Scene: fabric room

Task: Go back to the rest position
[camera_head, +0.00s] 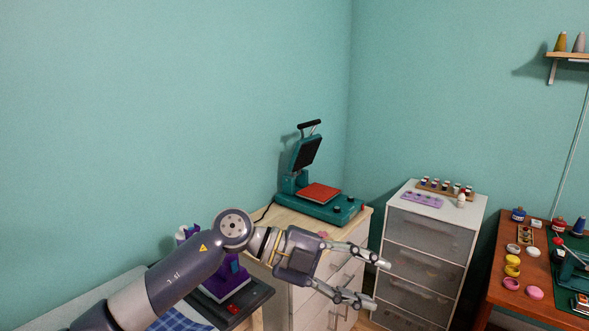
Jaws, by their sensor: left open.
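My left arm comes in from the lower left, and my left gripper (381,284) is open and empty. It is held out in front of the wooden drawer cabinet (339,250) and points right, toward the white drawer unit. My right gripper does not show in this view.
A teal heat press (328,207) with a raised lid and red plate stands on the wooden cabinet. A white drawer unit (420,258) holds spools and a purple tray (422,200). A brown table (505,275) with small items is at right. A purple object (228,280) sits partly behind my arm.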

